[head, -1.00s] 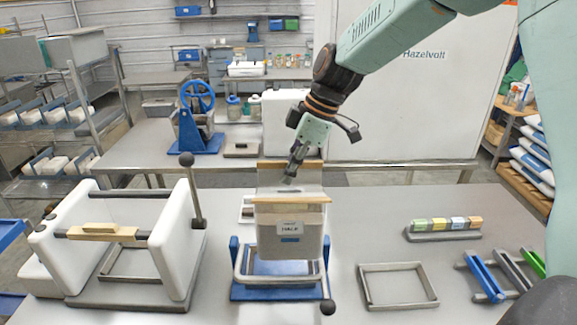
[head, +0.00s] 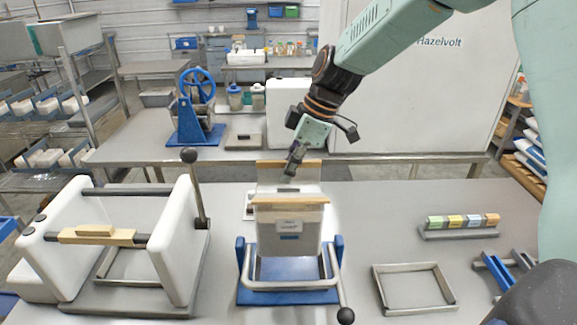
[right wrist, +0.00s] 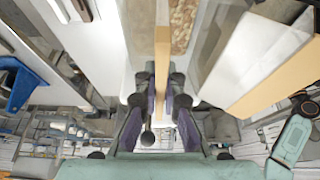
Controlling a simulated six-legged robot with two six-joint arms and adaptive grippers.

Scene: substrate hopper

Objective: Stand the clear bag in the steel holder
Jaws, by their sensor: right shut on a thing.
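The clear bag (head: 289,246) hangs upright, with a wooden strip (head: 290,200) along its top, a white label and greyish contents. My right gripper (head: 290,172) reaches down behind that strip. In the right wrist view, my right gripper (right wrist: 160,100) is shut on a tan strip (right wrist: 162,55) of the bag, with brown contents beside it. The steel holder (head: 290,281) looks to be the railed stand on a blue base. The bag overlaps its rails from above; I cannot tell whether the bag rests in it. My left gripper is out of view.
A white-sided frame (head: 172,245) with a lever stands at left. An open steel frame (head: 382,292) lies right of the holder. A rack of coloured blocks (head: 458,234) sits farther right. Another wooden strip (head: 300,163) shows behind the bag.

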